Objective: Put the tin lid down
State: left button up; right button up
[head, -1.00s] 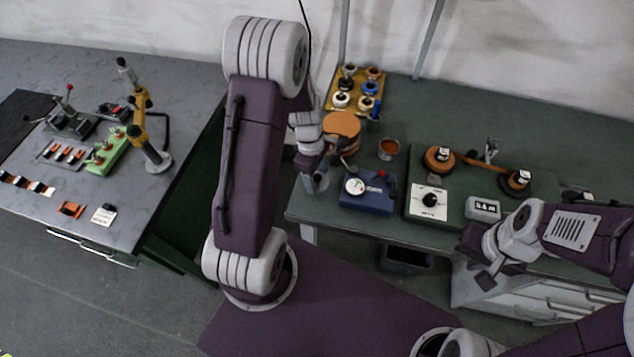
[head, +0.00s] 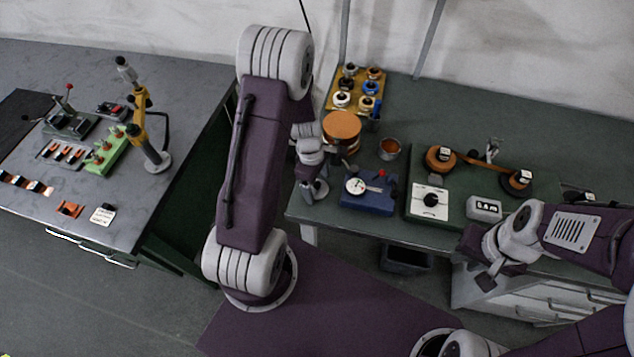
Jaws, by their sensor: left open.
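A round orange-brown tin-like piece with a flat top (head: 341,125) stands at the left end of the green bench. I cannot tell whether that top is the tin lid. An open metal cup with orange-brown contents (head: 389,148) stands to its right. My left gripper (head: 322,174) is open at the bench's left edge, in front of and left of the orange-brown piece. Its fingers are small and partly hidden by the wrist, and I see nothing held. My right gripper (head: 484,272) hangs over the front of the bench, and its jaw gap is unclear.
A blue device with a white dial (head: 367,193) is at the bench front. A green board (head: 455,212) carries reels and a white knob panel. A yellow tray (head: 334,102) of spools is behind. A grey bench (head: 190,105) with tools stands left.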

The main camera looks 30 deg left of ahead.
pick_arm(q)
notch_tip(320, 180, up, 12)
jog(key=a+p, duration=0.1)
jog(key=a, duration=0.1)
jog(key=s+d+r+m+t+y, duration=0.1)
jog(key=s+d+m, duration=0.6)
jog(key=m, duration=1.1)
jog(key=shift+s+r, duration=0.25)
jog(key=shift+s, duration=0.4)
jog(key=shift+s, duration=0.15)
